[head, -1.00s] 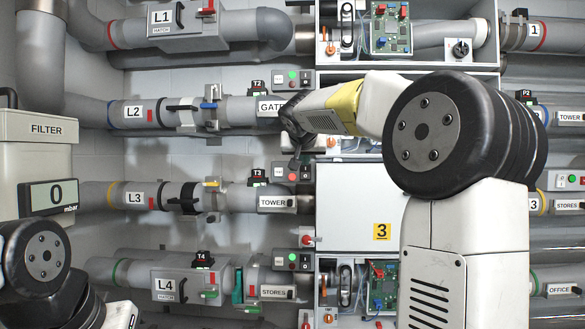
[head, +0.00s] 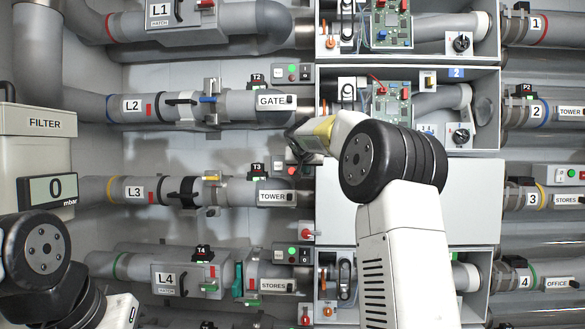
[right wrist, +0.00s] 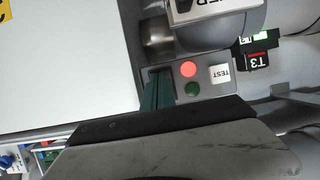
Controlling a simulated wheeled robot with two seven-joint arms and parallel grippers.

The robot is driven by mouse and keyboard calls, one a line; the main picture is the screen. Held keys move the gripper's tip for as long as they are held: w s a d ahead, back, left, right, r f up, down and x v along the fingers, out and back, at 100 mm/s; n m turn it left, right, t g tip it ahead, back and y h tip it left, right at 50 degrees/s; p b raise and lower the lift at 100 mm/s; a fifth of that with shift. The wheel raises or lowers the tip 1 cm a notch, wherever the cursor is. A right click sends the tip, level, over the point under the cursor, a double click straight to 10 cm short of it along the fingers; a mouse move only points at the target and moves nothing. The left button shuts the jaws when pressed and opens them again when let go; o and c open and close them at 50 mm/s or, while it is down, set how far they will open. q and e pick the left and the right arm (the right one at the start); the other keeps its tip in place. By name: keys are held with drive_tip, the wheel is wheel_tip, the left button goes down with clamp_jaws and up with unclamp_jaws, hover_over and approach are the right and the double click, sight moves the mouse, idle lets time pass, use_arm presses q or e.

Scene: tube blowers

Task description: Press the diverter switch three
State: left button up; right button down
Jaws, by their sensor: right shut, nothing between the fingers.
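The T3 switch panel (head: 281,171) is a small grey box beside the line-3 pipe marked TOWER (head: 272,197). In the right wrist view the panel (right wrist: 207,100) shows a red button (right wrist: 188,69), a green button (right wrist: 192,90) and a TEST label. My right gripper (head: 302,163) is shut and empty, its tip at the right side of this panel. In the right wrist view its teal fingers (right wrist: 160,82) lie over the panel's end beside the buttons and hide the rocker switch there. I cannot tell whether they touch it. My left gripper is out of view.
A closed white cover (head: 410,215) lies right of the panel, partly behind my right arm. The T3 tag block (head: 257,172) and a red knob (head: 307,233) are close by. Similar panels sit at T2 (head: 292,73) and T4 (head: 291,254).

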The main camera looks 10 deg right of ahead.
drive_tip(key=shift+w+f, duration=0.1)
drive_tip(key=shift+f, duration=0.05)
drive_tip(key=shift+d, duration=0.1)
idle(0.3)
